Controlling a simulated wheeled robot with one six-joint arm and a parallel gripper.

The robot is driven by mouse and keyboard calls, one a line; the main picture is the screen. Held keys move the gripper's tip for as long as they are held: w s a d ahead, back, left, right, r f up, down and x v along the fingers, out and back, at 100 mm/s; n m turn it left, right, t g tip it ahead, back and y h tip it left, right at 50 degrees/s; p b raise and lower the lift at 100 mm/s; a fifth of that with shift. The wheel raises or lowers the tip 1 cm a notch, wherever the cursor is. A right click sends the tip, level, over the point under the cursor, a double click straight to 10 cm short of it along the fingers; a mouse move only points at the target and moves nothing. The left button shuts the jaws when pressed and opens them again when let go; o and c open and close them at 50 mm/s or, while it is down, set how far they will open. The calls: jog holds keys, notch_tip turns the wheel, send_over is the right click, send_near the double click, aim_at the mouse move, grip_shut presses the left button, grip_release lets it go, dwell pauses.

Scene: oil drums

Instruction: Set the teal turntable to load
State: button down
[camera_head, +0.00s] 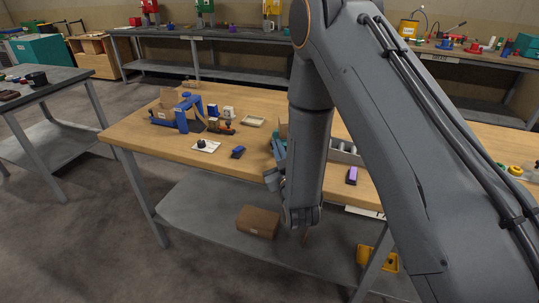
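A teal object (279,149) shows at the front part of the wooden workbench, mostly hidden behind my arm. I cannot tell from what shows whether it is the turntable, or how it is set. My arm comes down across the middle of the view, and its wrist hangs at the bench's front edge. My gripper (271,180) appears as a small grey part left of the wrist, just below the teal object. Its fingers are too small and covered to tell open from shut, and I cannot tell whether it touches anything.
On the wooden workbench (255,101) stand a blue clamp-like device (186,117), a white plate with a black knob (205,145), a small dark blue item (238,152) and a purple-topped block (352,175). A cardboard box (258,221) lies on the lower shelf. Floor at front left is clear.

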jog(key=a+n+h+b, duration=0.1)
jog(key=w+a+t+h+b, duration=0.1)
jog(key=a, duration=0.1)
jog(key=w+a+r+n+h+b, duration=0.1)
jog(key=h+b, duration=0.1)
jog(key=shift+w+a+n+t, duration=0.1)
jog(key=shift+a+n+t, duration=0.2)
jog(key=a+h+b, duration=0.1)
jog(key=h, duration=0.1)
jog(key=s+a+n+h+b, duration=0.1)
jog(key=a+b, duration=0.1)
jog(key=shift+r+h, duration=0.2)
jog(key=shift+h, duration=0.2)
jog(key=s+a+f+n+g+h+b, duration=0.25)
jog(key=s+a+g+h+b, duration=0.2)
jog(key=s, duration=0.35)
jog(key=shift+m+t+h, duration=0.25)
jog(key=shift+t, duration=0.1)
jog(key=x, duration=0.9)
jog(key=shift+w+a, duration=0.3)
jog(key=d, duration=0.3)
jog(key=shift+p, duration=0.35)
jog(key=shift+s+d, duration=0.2)
jog(key=shift+d, duration=0.35)
